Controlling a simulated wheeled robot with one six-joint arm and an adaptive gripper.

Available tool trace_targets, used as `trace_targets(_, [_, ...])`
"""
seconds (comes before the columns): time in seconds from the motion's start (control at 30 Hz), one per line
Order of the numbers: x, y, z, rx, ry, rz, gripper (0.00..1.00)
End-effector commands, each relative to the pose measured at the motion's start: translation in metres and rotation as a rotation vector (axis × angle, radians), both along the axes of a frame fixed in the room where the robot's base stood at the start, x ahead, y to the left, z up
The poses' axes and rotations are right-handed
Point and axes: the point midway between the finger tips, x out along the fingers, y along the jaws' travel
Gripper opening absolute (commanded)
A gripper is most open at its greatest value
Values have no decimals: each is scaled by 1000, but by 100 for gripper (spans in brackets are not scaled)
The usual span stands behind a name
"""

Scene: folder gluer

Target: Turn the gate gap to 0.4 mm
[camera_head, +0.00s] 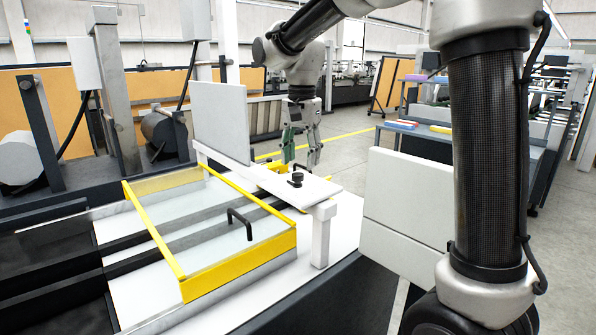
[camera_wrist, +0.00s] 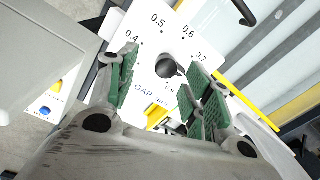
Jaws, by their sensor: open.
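The gate gap knob (camera_wrist: 166,66) is a dark round knob on a white dial plate (camera_wrist: 150,30). In the wrist view the plate reads 0.4, 0.5, 0.6 and 0.7 around the knob, with "GAP mm" below. The knob seems to point right, near or below 0.7, but I cannot tell exactly. In the head view the knob (camera_head: 296,180) stands on the white crossbar (camera_head: 268,178). My gripper (camera_head: 301,155) is open and empty, pointing down above and behind the knob. In the wrist view its green-padded fingers (camera_wrist: 162,62) are spread on either side of the knob, apparently not touching.
A clear guard with a yellow frame (camera_head: 238,268) and black handle lies in front of the bar. A grey upright panel (camera_head: 220,122) stands left of my gripper. A blue button (camera_wrist: 45,111) shows at left in the wrist view. Open floor lies behind.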

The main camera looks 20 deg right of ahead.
Motion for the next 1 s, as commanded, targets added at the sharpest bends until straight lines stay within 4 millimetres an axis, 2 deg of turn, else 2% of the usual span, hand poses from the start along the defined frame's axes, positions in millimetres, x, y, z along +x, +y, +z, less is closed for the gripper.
trace_targets(0.03, [11, 3, 10, 8, -10, -130, 50])
trace_targets(0.13, [18, 4, 30, 25, -23, -384, 50])
trace_targets(0.3, [13, 2, 31, 24, -2, -630, 50])
trace_targets(0.47, [13, 2, 21, 25, -1, -683, 50])
trace_targets(0.8, [15, 2, -33, 24, 0, -680, 50])
trace_targets(1.0, [16, 2, -46, 26, -3, -680, 50])
